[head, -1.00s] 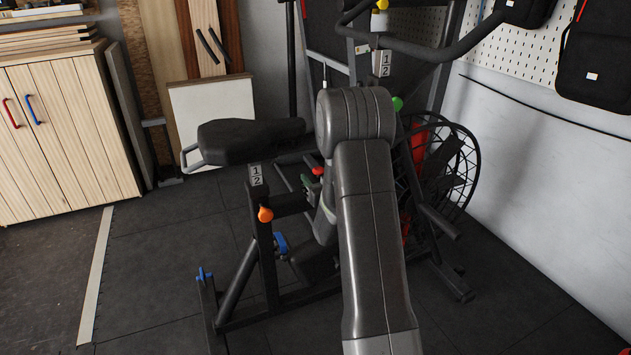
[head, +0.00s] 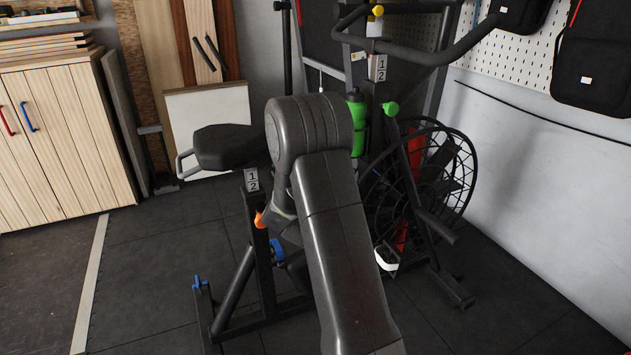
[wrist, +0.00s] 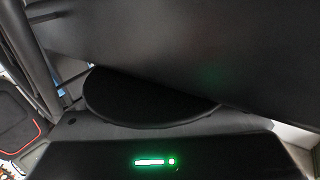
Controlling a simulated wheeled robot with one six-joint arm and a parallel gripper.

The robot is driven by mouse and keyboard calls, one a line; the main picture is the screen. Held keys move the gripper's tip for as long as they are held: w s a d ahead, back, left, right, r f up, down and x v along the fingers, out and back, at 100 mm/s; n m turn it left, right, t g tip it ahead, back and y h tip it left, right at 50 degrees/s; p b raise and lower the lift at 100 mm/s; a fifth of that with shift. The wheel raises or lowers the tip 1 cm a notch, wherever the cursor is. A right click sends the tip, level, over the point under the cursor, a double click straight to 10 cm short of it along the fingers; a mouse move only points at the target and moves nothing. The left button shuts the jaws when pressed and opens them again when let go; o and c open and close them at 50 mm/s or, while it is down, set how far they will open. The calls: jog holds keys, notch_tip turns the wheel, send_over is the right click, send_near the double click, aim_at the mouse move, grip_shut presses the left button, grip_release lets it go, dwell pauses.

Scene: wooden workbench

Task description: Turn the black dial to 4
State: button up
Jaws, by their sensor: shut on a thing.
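My gripper's black body with a lit green strip (wrist: 155,162) fills the bottom of the wrist view. A black half-round shape (wrist: 150,98) shows just beyond it, under a large dark surface (wrist: 210,45). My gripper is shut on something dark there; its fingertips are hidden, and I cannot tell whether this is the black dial. In the head view my arm reaches down to the exercise bike and hides the gripper. The arm's end is near the orange knob (head: 260,220) on the bike frame. I cannot pick out a black dial or its numbers.
The bike's saddle (head: 224,147) is left of my arm and its caged wheel (head: 455,165) right. A green bottle (head: 357,125) and a green knob (head: 390,108) are behind. A wooden cabinet (head: 65,150) stands left. Floor is clear at front left.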

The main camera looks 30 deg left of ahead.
jog(key=shift+m+h+p, duration=0.3)
jog(key=shift+m+h, duration=0.1)
jog(key=shift+h, duration=0.2)
jog(key=o, duration=1)
jog(key=s+d+p, duration=0.1)
jog(key=s, duration=0.3)
jog(key=s+p, duration=0.1)
jog(key=s, duration=0.4)
jog(key=s+d+p, duration=0.1)
jog(key=s, duration=0.3)
jog(key=shift+s+d, duration=0.25)
jog(key=shift+d, duration=0.1)
jog(key=shift+w, duration=0.1)
jog(key=w+a+b, duration=0.1)
jog(key=w, duration=0.3)
jog(key=w+b, duration=0.1)
jog(key=w, duration=0.4)
jog(key=w+a+b, duration=0.1)
jog(key=w, duration=0.3)
jog(key=shift+w+a, duration=0.25)
jog(key=shift+a, duration=0.05)
jog(key=shift+s, duration=0.15)
